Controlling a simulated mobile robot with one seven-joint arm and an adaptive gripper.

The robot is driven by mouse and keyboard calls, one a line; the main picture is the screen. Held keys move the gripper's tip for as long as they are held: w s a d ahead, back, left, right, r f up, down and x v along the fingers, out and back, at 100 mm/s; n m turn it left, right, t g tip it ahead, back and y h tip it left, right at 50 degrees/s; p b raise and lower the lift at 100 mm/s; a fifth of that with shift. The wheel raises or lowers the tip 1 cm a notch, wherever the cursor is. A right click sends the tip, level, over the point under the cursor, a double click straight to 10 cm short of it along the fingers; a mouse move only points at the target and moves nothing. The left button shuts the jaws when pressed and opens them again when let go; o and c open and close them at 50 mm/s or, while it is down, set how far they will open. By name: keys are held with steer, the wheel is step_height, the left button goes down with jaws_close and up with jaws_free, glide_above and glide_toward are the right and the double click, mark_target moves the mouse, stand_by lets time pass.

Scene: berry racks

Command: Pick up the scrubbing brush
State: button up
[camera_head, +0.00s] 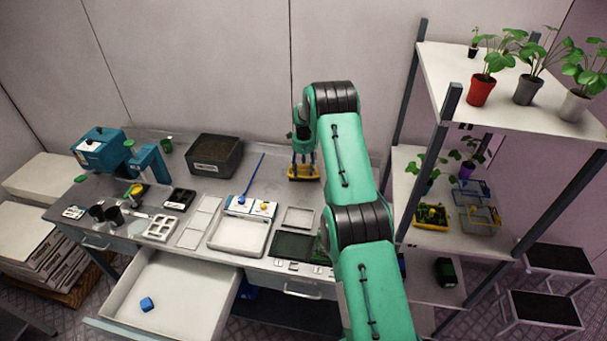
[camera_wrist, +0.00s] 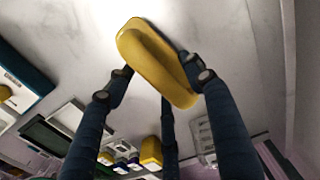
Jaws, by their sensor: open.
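The scrubbing brush is a yellow, long, rounded piece (camera_head: 303,175) lying on the grey workbench near its back right. In the wrist view the yellow brush (camera_wrist: 147,55) fills the upper middle, lying slantwise. My gripper (camera_head: 302,158) is directly over it, fingers pointing down. In the wrist view my gripper (camera_wrist: 163,82) is open, with two dark fingers on either side of the brush and a third lower in the picture. I cannot tell whether any finger touches it. The brush's underside is hidden.
A dark box (camera_head: 214,155) stands left of the brush on the workbench (camera_head: 180,180). A blue stick, white trays (camera_head: 240,236) and a dark green mat (camera_head: 293,246) lie toward the front. A shelf rack (camera_head: 440,60) with potted plants stands close on the right. An open drawer (camera_head: 190,300) juts out front left.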

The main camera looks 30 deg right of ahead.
jaws_close()
steer(key=shift+r, duration=0.1)
steer(key=shift+r+b, duration=0.3)
steer(key=shift+r, duration=4.65)
